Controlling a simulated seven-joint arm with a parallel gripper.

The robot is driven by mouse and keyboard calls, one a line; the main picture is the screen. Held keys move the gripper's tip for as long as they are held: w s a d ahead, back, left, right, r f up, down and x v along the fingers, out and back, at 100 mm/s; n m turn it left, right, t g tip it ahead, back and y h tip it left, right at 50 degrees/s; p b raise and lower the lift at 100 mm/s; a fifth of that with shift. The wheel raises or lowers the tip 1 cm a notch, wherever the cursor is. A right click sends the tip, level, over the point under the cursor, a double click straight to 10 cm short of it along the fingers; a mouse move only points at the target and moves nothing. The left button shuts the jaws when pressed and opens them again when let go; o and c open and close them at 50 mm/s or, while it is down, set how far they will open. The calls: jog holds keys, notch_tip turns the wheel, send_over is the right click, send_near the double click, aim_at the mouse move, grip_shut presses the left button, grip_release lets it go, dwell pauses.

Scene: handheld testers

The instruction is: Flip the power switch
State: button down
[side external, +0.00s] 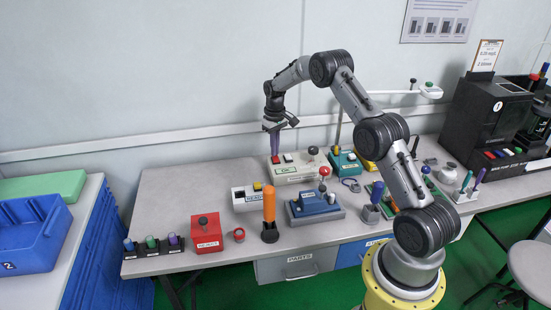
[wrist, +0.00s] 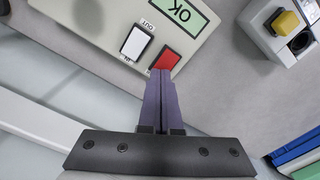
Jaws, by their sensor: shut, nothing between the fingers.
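A cream tester box (side external: 298,176) stands near the wall in the side view and fills the top of the wrist view (wrist: 85,20). It has a red rocker switch (wrist: 166,58), a white rocker switch (wrist: 136,42) beside it, and a green display (wrist: 180,10) reading OK. I cannot read which switch is marked as power. My gripper (wrist: 161,73) has its purple fingers shut together and empty, pointing down over the box. In the wrist view the fingertips overlap the near edge of the red switch; I cannot tell whether they touch it. It also shows in the side view (side external: 274,152).
A white box with a yellow button (wrist: 286,22) stands close by. In front are an orange-handled tool (side external: 269,205), a blue device (side external: 315,207) and a red box (side external: 206,234). A black machine (side external: 490,115) is at right. The table's left back is clear.

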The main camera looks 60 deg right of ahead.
jog(key=shift+f, duration=0.35)
jog(key=shift+r, duration=3.55)
